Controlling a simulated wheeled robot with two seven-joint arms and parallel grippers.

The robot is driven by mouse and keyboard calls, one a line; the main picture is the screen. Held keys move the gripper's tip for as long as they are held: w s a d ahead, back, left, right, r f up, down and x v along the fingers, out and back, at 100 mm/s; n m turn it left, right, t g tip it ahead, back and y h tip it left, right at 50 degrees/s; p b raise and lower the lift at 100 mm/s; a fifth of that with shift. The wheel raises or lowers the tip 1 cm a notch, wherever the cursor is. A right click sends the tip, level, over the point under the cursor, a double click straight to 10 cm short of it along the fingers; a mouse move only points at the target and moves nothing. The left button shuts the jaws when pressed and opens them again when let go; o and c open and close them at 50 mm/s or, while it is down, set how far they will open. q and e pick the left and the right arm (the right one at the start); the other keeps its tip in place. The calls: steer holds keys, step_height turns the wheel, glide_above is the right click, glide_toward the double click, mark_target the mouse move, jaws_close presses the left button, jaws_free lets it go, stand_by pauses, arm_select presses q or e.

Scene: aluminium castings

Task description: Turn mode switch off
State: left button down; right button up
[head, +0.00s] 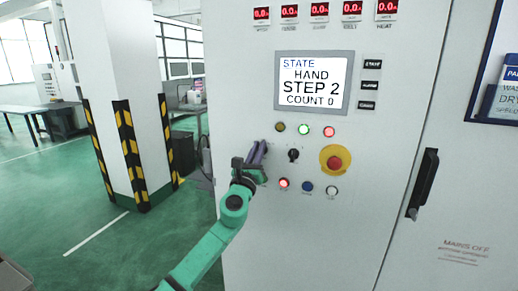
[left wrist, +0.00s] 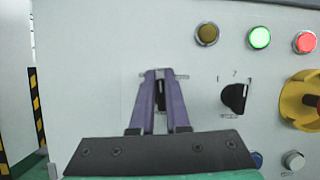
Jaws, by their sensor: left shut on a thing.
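The mode switch appears to be the black knob (left wrist: 161,96) at the left of the control panel; its label is not readable. My left gripper (head: 262,147) reaches the panel from the left, and its purple fingers (left wrist: 160,78) are shut on this knob, one on each side. The knob looks about upright between them. In the head view the fingers hide it. A second black selector switch (head: 293,155) sits to its right, apart from the gripper; it also shows in the left wrist view (left wrist: 234,97). The display (head: 314,82) reads STATE HAND, STEP 2, COUNT 0. My right gripper is out of view.
A red emergency button on a yellow base (head: 336,161) is right of the second switch. Above are an amber lamp, a lit green lamp (head: 304,129) and a lit red lamp (head: 328,131). Below are several push buttons (head: 307,187). A black door handle (head: 423,184) stands farther right.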

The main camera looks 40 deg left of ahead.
arm_select(q)
steer(key=shift+a+f+n+g+y+p, duration=0.1)
steer(key=shift+f+n+g+y+p, duration=0.4)
steer(key=shift+n, duration=1.15)
steer(key=shift+a+r+n+g+y+p, duration=0.15)
steer(key=shift+n+g+y, duration=0.6)
steer(key=shift+n, duration=0.95)
steer(key=shift+f+n+g+y+p, duration=0.35)
steer(key=shift+n+g+y, duration=0.25)
steer(key=shift+n, duration=1.35)
steer(key=c, duration=0.9)
jaws_free()
steer(key=shift+s, duration=0.15)
steer(key=shift+w+r, duration=0.2)
steer(key=shift+w, duration=0.05)
